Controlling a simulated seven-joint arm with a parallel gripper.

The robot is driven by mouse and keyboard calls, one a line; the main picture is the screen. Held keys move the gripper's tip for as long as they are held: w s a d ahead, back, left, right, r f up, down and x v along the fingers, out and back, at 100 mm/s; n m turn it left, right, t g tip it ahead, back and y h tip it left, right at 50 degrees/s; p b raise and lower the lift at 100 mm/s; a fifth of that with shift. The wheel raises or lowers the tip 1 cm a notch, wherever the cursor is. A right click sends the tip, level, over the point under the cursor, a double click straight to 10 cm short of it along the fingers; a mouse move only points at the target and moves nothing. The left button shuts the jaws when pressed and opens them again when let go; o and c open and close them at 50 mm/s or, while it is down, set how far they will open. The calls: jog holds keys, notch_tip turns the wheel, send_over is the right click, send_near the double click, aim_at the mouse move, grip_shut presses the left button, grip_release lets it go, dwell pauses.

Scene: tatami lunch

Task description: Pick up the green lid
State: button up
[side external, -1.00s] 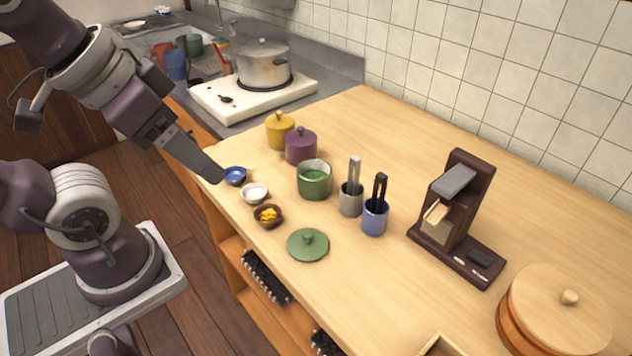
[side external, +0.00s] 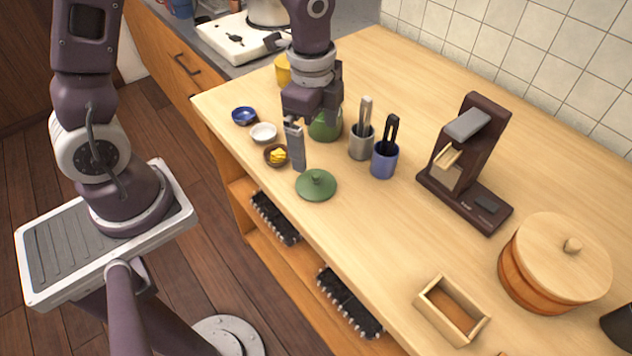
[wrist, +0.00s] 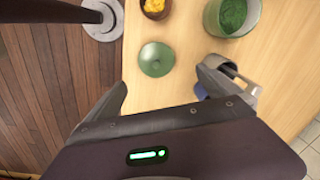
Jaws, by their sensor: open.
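The green lid (side external: 316,185) lies flat on the wooden counter, near its front edge, with its round knob facing up. In the wrist view the lid (wrist: 156,59) is ahead of the fingers, a little above the gap between them, and nothing touches it. My gripper (side external: 297,150) hangs just behind and above the lid in the side view, pointing down. In the wrist view my gripper (wrist: 160,85) has its fingers wide apart and empty. The green pot (side external: 326,125) is partly hidden by my gripper; it shows open with green contents in the wrist view (wrist: 232,15).
A brown bowl (side external: 276,155) with yellow food, a white bowl (side external: 263,132) and a blue bowl (side external: 244,116) stand left of the lid. A grey cup (side external: 361,143) and a blue cup (side external: 384,160) with utensils stand to its right.

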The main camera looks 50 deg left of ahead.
aim_at(317, 174)
jog(key=shift+m+g, duration=0.3)
jog(key=shift+m, duration=0.5)
jog(key=f, duration=0.4)
jog(key=shift+w+d, duration=0.3)
jog(key=shift+d, duration=0.05)
jog(key=f, duration=0.7)
jog(key=shift+s+a, duration=0.2)
jog(key=shift+s, duration=0.1)
jog(key=shift+r, duration=0.1)
jog(key=c, duration=1.4)
